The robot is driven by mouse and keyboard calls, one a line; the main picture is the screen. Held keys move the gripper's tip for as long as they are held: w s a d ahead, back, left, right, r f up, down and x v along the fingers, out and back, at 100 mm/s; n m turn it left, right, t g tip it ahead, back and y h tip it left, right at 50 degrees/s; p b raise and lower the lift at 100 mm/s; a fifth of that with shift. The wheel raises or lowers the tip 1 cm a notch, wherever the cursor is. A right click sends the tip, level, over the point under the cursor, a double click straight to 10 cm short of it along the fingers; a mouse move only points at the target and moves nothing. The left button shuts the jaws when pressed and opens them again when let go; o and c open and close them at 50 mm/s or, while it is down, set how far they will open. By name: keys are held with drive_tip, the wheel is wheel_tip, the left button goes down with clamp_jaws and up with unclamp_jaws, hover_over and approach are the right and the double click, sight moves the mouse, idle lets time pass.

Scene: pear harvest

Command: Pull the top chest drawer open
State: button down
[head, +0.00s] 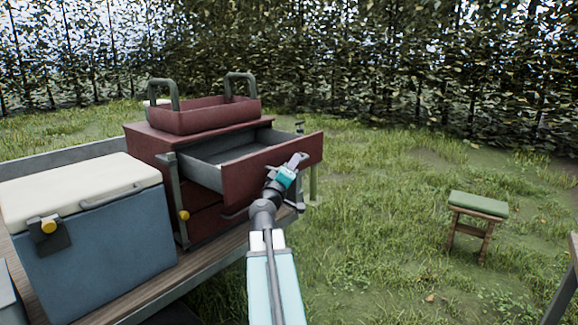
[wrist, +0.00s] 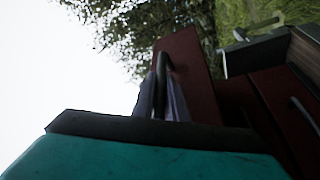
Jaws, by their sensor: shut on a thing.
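The dark red chest (head: 143,137) stands on a wooden cart bed at the left of the head view. Its top drawer (head: 232,182) is pulled well out, with its grey inside showing empty where visible. My gripper (head: 296,162) is at the drawer's front face. In the wrist view the two fingers (wrist: 162,97) are closed around the dark bar handle (wrist: 163,63) on the red drawer front (wrist: 190,55). The lower drawers (head: 210,220) are shut, partly hidden under the top one.
A red tray (head: 205,119) with two grey handles sits on the chest. A blue cooler with a white lid (head: 75,190) stands left of it on the wooden bed (head: 165,289). A green-topped stool (head: 478,204) stands right on open grass. A hedge runs behind.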

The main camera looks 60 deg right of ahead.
drive_tip(key=c, duration=1.8)
unclamp_jaws()
drive_tip(key=shift+s+d+r, duration=0.1)
drive_tip(key=shift+s+d, duration=0.2)
drive_tip(key=shift+d, duration=0.05)
drive_tip(key=shift+o, duration=0.2)
drive_tip(key=shift+w+a, duration=0.15)
drive_tip(key=shift+a, duration=0.2)
drive_tip(key=b+v, duration=0.3)
drive_tip(key=v, duration=0.2)
drive_tip(key=shift+a+f+b, duration=0.25)
drive_tip(key=shift+f+b, duration=0.05)
drive_tip(key=shift+b, duration=0.1)
drive_tip(key=shift+a+b, duration=0.15)
drive_tip(key=shift+b, duration=0.45)
drive_tip(key=b+v, duration=0.2)
drive_tip(key=b, duration=0.5)
drive_tip(key=shift+a, duration=0.1)
